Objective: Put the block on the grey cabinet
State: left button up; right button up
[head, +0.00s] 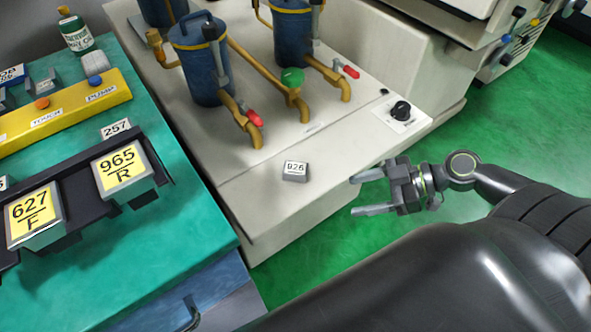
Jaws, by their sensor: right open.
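A small grey block (295,171) with a white number label lies on the pale grey cabinet (265,205), near its front edge. The first digit of its label is hard to read. My right gripper (353,194) is open and empty, with its fingers pointing left. In the picture it is just right of the block, over the cabinet's front edge and the green floor, and apart from the block. My left gripper is out of view.
Blue canisters (200,60), yellow pipes and red-handled valves (254,118) stand behind the block. A black knob (400,110) is at the cabinet's right. A teal-topped bench (190,215) at left carries larger labelled blocks (124,170). The cabinet's front strip around the block is clear.

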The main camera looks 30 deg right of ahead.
jog(key=w+d+r+t, duration=0.2)
jog(key=w+d+r, duration=0.1)
jog(key=w+d, duration=0.1)
jog(key=b, duration=0.6)
send_near(299, 169)
jog(key=shift+w+a+f+m, duration=0.1)
jog(key=shift+a+m, duration=0.3)
jog(key=shift+a, duration=0.25)
jog(key=x, duration=0.2)
jog(key=shift+w+a, duration=0.15)
jog(key=shift+a, duration=0.05)
jog(key=shift+b+x, duration=0.3)
jog(key=shift+x, duration=0.75)
jog(key=shift+w+d+x, duration=0.1)
jog(key=shift+w+x, duration=0.05)
jog(key=shift+x, duration=0.75)
jog(key=shift+w+d+x, duration=0.1)
jog(key=shift+d+x, duration=0.05)
jog(key=shift+x, duration=1.6)
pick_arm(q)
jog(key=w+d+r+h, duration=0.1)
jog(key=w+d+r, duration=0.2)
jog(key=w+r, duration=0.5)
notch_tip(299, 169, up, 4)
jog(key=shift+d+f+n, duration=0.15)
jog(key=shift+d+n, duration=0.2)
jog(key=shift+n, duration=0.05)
pick_arm(e)
jog(key=shift+f, duration=0.15)
